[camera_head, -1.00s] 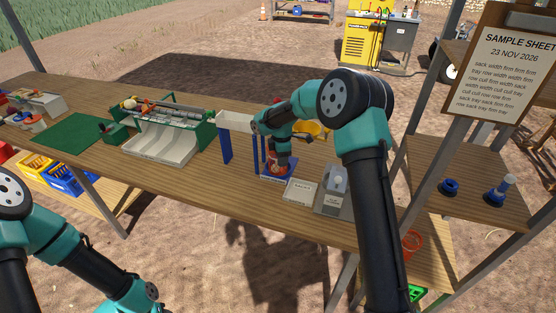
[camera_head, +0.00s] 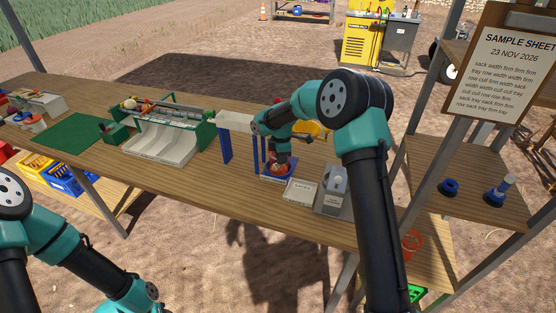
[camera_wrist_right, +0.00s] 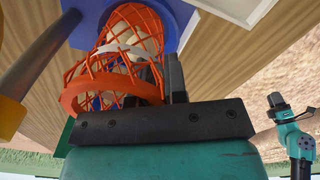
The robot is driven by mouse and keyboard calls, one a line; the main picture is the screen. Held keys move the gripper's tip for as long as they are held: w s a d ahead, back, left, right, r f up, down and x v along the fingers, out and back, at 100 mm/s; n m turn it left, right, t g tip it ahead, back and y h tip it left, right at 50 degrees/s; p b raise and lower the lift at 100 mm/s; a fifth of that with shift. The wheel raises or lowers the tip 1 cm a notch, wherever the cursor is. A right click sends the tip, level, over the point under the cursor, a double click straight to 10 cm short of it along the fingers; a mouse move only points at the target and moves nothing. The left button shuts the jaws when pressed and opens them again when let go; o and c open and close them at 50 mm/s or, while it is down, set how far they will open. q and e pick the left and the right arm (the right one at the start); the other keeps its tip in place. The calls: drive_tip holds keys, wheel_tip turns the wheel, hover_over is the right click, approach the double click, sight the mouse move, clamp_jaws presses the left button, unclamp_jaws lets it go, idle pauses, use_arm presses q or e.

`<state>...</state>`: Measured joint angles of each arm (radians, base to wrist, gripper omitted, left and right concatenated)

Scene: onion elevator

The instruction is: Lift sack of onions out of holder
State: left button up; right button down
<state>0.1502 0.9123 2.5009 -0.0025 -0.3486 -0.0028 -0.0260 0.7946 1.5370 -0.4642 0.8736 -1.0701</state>
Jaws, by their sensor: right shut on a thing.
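The sack of onions (camera_wrist_right: 128,48) is an orange net with pale onions inside and a thick orange rim; it shows small in the head view (camera_head: 278,168). The blue holder (camera_head: 264,174) is around its base, and part of the holder shows in the right wrist view (camera_wrist_right: 178,14). My right gripper (camera_head: 281,158) points down at the holder, shut on the sack near its rim; its dark fingers (camera_wrist_right: 166,80) show in the right wrist view. How far the sack sits in the holder is hard to tell. My left arm shows at lower left, but its gripper fingers are not visible.
A white sorting tray (camera_head: 165,147) and a green mat (camera_head: 74,134) lie to the left on the wooden table. A label card (camera_head: 299,189) and a grey device (camera_head: 332,195) stand just right of the holder. The table front between tray and holder is clear.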

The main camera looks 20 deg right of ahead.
drive_tip(key=shift+r, duration=0.1)
idle(0.3)
wheel_tip(320, 180, up, 3)
drive_tip(key=shift+s+r, duration=0.1)
drive_tip(key=shift+r, duration=0.1)
drive_tip(key=s+a, duration=0.3)
drive_tip(key=s, duration=0.4)
drive_tip(key=s+a+r, duration=0.1)
drive_tip(key=s+a, duration=0.2)
drive_tip(key=s, duration=0.4)
drive_tip(key=shift+s+r, duration=0.2)
drive_tip(key=shift+s, duration=0.1)
